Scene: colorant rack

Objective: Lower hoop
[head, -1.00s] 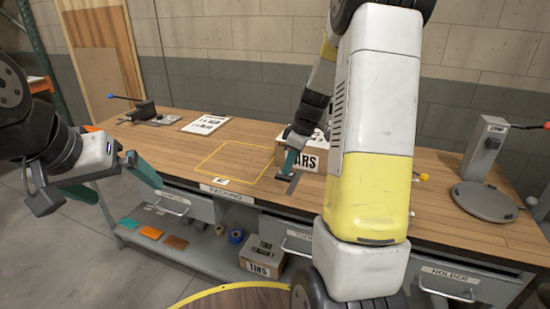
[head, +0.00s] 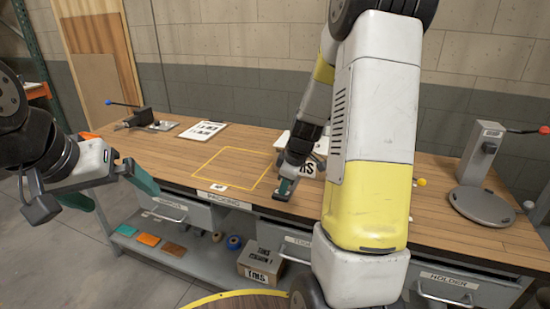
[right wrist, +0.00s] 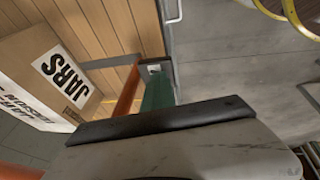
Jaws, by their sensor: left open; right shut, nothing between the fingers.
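A round brown top with a yellow rim (head: 225,297) shows at the bottom of the head view, cut off by the frame. A curved yellow band (right wrist: 290,14) shows at the top right of the right wrist view. I cannot tell whether either is the hoop. My left gripper (head: 108,193) is open and empty in front of the bench's left part. My right gripper (head: 283,194) is shut and empty, pointing down by the bench's front edge. Its fingers also show in the right wrist view (right wrist: 150,72), with the floor beside them.
The wooden bench (head: 170,160) carries a JARS box (right wrist: 65,80) close to my right gripper, a yellow-outlined square, a sheet (head: 202,131) and a grey stand (head: 483,175). Drawers line its front. A carton (head: 260,265) and tape rolls sit on the low shelf. My right arm hides the bench's middle.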

